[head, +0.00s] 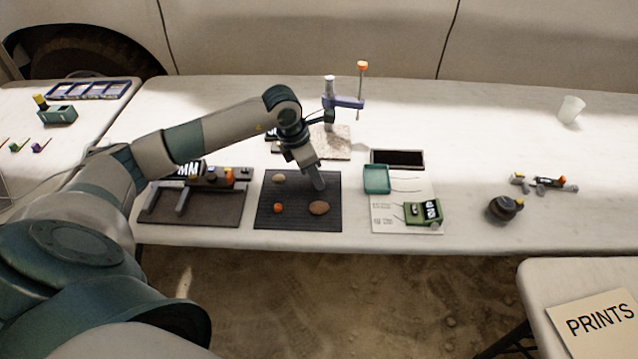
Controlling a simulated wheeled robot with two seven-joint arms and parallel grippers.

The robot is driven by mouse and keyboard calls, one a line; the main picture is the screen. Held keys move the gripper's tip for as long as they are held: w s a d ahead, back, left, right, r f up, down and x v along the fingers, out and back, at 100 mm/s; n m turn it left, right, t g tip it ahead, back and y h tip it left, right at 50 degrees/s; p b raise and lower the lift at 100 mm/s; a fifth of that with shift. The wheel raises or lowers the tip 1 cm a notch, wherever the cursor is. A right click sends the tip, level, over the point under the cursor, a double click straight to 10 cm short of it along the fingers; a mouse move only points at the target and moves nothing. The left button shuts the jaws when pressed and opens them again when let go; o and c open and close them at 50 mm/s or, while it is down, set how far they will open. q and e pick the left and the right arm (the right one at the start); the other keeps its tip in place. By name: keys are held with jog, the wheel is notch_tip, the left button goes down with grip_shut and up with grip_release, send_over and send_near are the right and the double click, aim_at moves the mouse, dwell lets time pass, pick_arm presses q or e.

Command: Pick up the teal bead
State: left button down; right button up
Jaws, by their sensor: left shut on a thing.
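My left gripper (319,184) points down over the right part of a dark ribbed mat (265,216). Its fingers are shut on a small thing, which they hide. No teal bead shows in the open on the mat, so the held thing is likely the bead. On the mat lie a tan flat piece (279,179), an orange bead (278,208) and a brown oval piece (319,208), all apart from the gripper. I cannot tell whether the fingertips touch the mat. My right gripper is out of view.
A stand with an orange knob (362,66) rises behind the gripper. A dark board (200,214) lies left.

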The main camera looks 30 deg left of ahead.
pick_arm(q)
jog(key=shift+r, duration=0.15)
